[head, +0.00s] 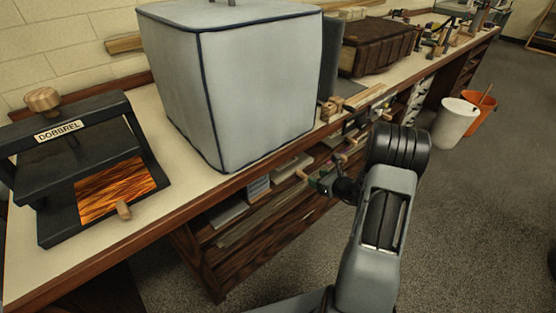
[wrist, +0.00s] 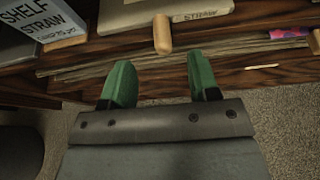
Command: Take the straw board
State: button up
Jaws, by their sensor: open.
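The straw board (wrist: 140,16) is a pale flat board with a "STRAW" label and a wooden peg handle (wrist: 162,35) on its front edge. It lies on a shelf under the bench; in the head view it appears as a pale slab (head: 288,168) with its peg (head: 302,174). My gripper (wrist: 160,82) is open and empty, its green fingers apart on either side of the peg's line and short of it. In the head view my gripper (head: 321,180) is close to the shelf front, partly hidden by my wrist.
A sign reading "SHELF STRAW" (wrist: 48,20) stands left of the board. Stacked sheets (wrist: 90,64) lie beneath it. Above are the bench top (head: 190,180), a covered box (head: 255,90) and a black press marked "DOBBREL" (head: 60,133). White (head: 455,123) and orange (head: 484,114) bins stand right.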

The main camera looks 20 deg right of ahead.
aim_at(301, 172)
jog(key=shift+b+x, duration=0.8)
jog(key=shift+x, duration=3.95)
grip_shut()
